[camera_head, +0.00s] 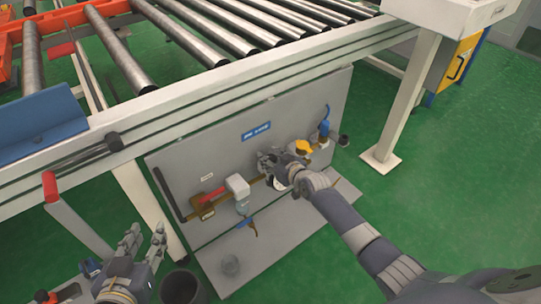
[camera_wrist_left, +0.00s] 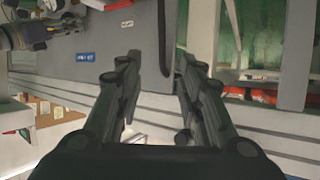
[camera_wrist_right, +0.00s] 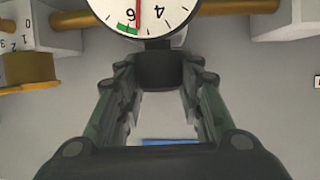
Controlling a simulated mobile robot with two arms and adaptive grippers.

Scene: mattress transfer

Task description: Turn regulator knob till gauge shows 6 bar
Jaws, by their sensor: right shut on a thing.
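The regulator knob (camera_wrist_right: 172,70) is a dark round knob below the gauge in the right wrist view. My right gripper (camera_wrist_right: 165,95) is shut on it, with one finger on each side; in the head view the gripper (camera_head: 280,168) is at the panel and hides the knob and gauge. The white gauge (camera_wrist_right: 165,20) is cut off by the top of the right wrist view and appears upside down. Its red needle is at the edge of the green band, close beside the numeral 6. My left gripper (camera_head: 140,245) is open and empty, away from the panel.
The grey panel (camera_head: 190,160) hangs under the roller conveyor (camera_head: 215,50). It carries a red-handled valve (camera_head: 207,197), a white-topped filter unit (camera_head: 238,186), a yellow part (camera_head: 302,146) and a blue fitting (camera_head: 324,128). A dark bin (camera_head: 180,287) stands below.

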